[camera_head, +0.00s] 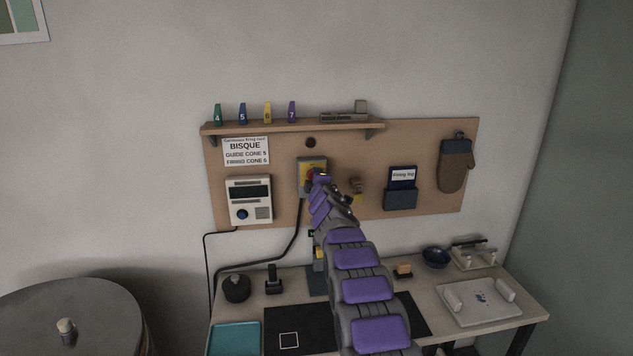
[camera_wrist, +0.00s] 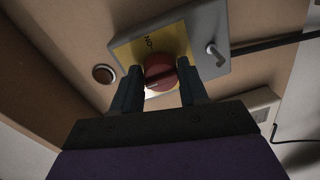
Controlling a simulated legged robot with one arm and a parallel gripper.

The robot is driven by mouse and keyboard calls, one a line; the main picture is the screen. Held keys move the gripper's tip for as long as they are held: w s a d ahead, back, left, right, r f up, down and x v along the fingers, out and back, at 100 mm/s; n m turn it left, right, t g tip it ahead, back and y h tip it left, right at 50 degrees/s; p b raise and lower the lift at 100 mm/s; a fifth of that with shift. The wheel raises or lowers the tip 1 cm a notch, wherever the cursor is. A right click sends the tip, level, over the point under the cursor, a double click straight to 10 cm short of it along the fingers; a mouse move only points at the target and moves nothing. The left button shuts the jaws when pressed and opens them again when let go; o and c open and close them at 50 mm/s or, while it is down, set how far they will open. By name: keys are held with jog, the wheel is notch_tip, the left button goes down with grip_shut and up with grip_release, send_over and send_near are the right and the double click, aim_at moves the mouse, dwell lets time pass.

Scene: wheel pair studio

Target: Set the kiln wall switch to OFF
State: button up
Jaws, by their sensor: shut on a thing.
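The kiln wall switch is a grey box with a yellow plate (camera_head: 306,165) on the pegboard-like panel, left of its middle in the head view. In the wrist view its yellow plate (camera_wrist: 140,48) carries an "ON" label, and a red rotary knob (camera_wrist: 160,72) sits in the middle. My gripper (camera_wrist: 162,78) has one finger on each side of the red knob and is shut on it. In the head view my gripper (camera_head: 319,179) covers much of the switch. The knob's exact setting is hard to read.
A kiln controller (camera_head: 249,201) hangs left of the switch. Above are a shelf (camera_head: 290,127) with coloured cones and a firing sign (camera_head: 246,152). A card holder (camera_head: 400,199) and a mitt (camera_head: 456,167) hang to the right. Below is a cluttered table (camera_head: 440,271).

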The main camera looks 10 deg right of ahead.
jog(key=shift+a, duration=0.15)
jog(key=o, duration=1)
jog(key=shift+w+a, duration=0.1)
jog(key=shift+o, duration=0.2)
jog(key=shift+f, duration=0.1)
